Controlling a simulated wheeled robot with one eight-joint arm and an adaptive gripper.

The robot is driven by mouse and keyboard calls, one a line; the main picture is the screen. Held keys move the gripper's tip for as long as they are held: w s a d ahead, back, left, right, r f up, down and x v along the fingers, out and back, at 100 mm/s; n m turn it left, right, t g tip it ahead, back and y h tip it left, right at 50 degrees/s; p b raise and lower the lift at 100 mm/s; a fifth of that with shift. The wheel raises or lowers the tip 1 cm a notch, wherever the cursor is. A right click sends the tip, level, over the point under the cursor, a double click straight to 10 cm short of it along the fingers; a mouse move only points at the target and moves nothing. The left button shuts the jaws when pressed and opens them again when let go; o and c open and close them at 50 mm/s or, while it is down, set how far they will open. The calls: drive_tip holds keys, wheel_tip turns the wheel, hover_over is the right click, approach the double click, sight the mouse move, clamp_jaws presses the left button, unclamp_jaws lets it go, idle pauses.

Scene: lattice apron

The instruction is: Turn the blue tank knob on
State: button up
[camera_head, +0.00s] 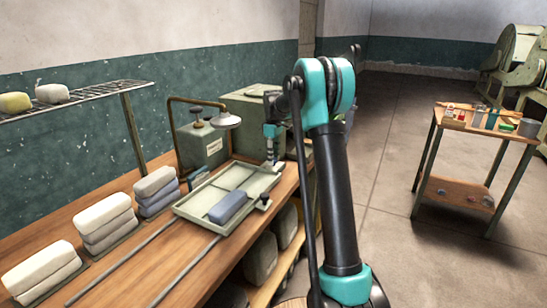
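A grey-green tank (203,147) with a small pale label stands at the back of the workbench, against the wall. A dark knob (197,109) sits on top of it; I cannot make out any blue on it. A bent brass-coloured pipe (172,128) rises beside the tank and ends over a pale round head (227,121). My gripper (271,163) points down over the far right end of the tray, right of the tank and apart from it. Its fingers are small and partly merge with the tray, so their opening is unclear.
A framed pale green tray (190,210) on rails holds a blue-grey block (228,207). Stacked blocks (104,222) line the bench's left. A larger green box (254,103) stands behind my arm. A wire shelf (85,96) hangs at left. A small table (470,128) stands right, across open floor.

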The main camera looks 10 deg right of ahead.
drive_tip(key=shift+c, duration=1.4)
drive_tip(key=m, duration=0.3)
drive_tip(key=shift+m, duration=0.4)
drive_tip(key=m, duration=0.4)
drive_tip(key=shift+m, duration=0.3)
drive_tip(key=m, duration=0.4)
drive_tip(key=shift+m, duration=2.8)
